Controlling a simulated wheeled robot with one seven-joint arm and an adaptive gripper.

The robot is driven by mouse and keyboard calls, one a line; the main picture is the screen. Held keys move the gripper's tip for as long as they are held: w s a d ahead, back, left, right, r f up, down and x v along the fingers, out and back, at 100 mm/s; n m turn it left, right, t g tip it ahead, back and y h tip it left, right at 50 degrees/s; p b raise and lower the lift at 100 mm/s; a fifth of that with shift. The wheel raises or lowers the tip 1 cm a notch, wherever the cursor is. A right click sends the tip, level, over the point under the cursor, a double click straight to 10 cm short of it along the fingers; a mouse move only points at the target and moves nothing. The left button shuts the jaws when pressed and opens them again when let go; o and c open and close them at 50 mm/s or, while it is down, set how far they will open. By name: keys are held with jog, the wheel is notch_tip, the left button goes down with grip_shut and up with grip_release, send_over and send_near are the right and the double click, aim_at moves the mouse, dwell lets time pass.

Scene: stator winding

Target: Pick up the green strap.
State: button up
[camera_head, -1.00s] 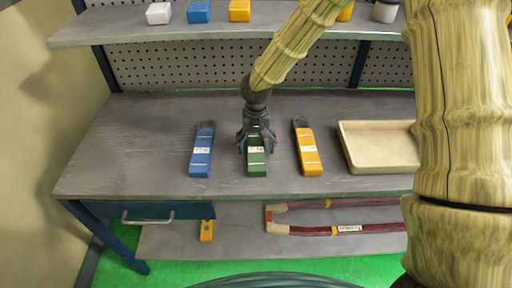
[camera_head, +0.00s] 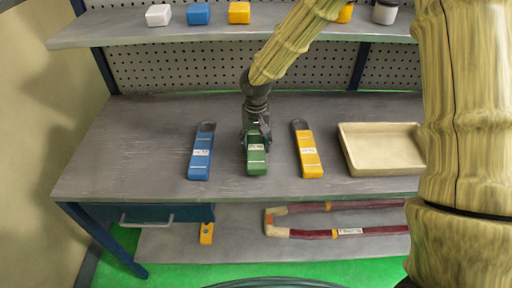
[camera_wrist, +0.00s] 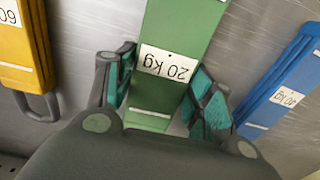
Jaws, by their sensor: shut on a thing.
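The green strap (camera_head: 257,160) lies lengthwise on the workbench, between a blue strap (camera_head: 201,152) and a yellow strap (camera_head: 307,150). My gripper (camera_head: 256,134) is over its far end, pointing down. In the wrist view the green strap (camera_wrist: 168,62) runs between the two teal-padded fingers of my gripper (camera_wrist: 160,92), and its white label reads 20 kg. The fingers are shut on the sides of the strap near this label. The strap's far end is hidden by my gripper. I cannot tell whether the strap is clear of the bench top.
A beige tray (camera_head: 347,160) stands on the bench to the right. A shelf (camera_head: 275,27) with small coloured blocks runs above the back. The bench top (camera_head: 130,165) is free at the left. A red strap-like loop (camera_head: 310,233) lies on the lower shelf.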

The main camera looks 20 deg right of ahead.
jog(key=s+r+b, duration=0.1)
jog(key=s, duration=0.4)
jog(key=s+r+b, duration=0.1)
jog(key=s, duration=0.4)
jog(key=s+b, duration=0.1)
jog(key=s, duration=0.4)
jog(key=shift+s+a+r+b, duration=0.15)
jog(key=shift+a+r+b, duration=0.05)
jog(key=shift+r+b, duration=0.2)
jog(key=shift+s, duration=0.4)
